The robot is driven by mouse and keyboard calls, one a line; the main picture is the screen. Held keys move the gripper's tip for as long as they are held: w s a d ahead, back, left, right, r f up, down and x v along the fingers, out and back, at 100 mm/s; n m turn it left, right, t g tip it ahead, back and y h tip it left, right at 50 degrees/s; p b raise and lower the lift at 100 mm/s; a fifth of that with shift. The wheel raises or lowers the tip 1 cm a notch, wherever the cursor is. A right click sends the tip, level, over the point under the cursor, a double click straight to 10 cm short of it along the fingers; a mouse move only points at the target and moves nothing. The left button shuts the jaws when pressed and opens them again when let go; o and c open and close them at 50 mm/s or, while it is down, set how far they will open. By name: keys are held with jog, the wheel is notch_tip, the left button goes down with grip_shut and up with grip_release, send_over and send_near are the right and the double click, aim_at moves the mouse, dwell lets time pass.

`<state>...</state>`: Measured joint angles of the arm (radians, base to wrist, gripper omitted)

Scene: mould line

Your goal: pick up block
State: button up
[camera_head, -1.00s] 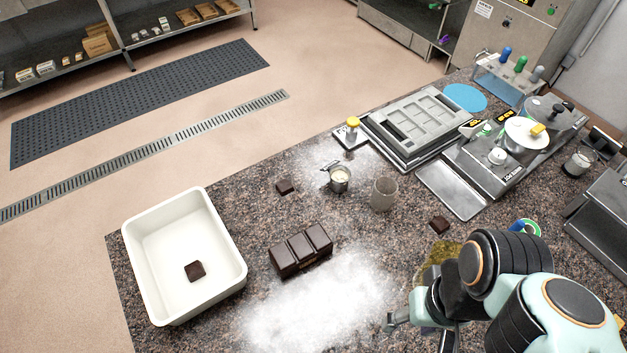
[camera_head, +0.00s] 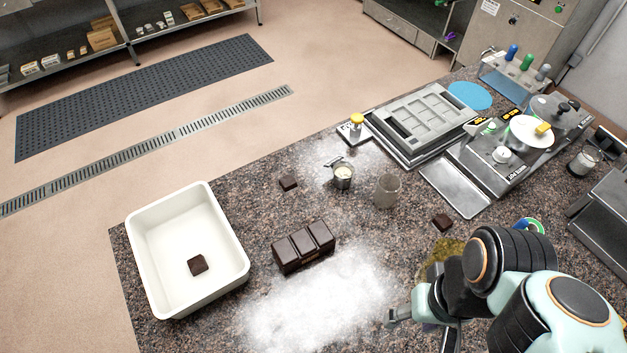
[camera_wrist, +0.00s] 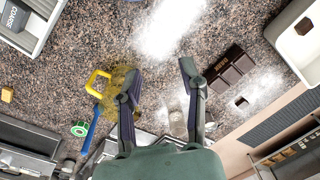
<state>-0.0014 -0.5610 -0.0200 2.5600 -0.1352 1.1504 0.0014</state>
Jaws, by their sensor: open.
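A dark brown three-segment block (camera_head: 304,247) lies on the speckled counter right of the white bin; it also shows in the wrist view (camera_wrist: 230,68), right of my fingers. Small dark squares lie on the counter at the back (camera_head: 288,183) and near my arm (camera_head: 442,222). Another small square (camera_head: 197,265) lies inside the white bin (camera_head: 238,236). My gripper (camera_wrist: 158,78) is open, with nothing between its fingers. In the head view only part of it (camera_head: 398,315) shows, low and right of the three-segment block; my arm hides the rest.
White powder (camera_head: 320,305) covers the counter before the block. A small metal cup (camera_head: 343,176) and a glass (camera_head: 387,190) stand behind it. A grey mould tray (camera_head: 425,125) and a scale-like machine (camera_head: 500,160) fill the back right. An olive clump (camera_wrist: 122,78) is beside my left finger.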

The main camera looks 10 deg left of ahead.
jog(key=o, duration=1)
jog(key=shift+o, duration=0.2)
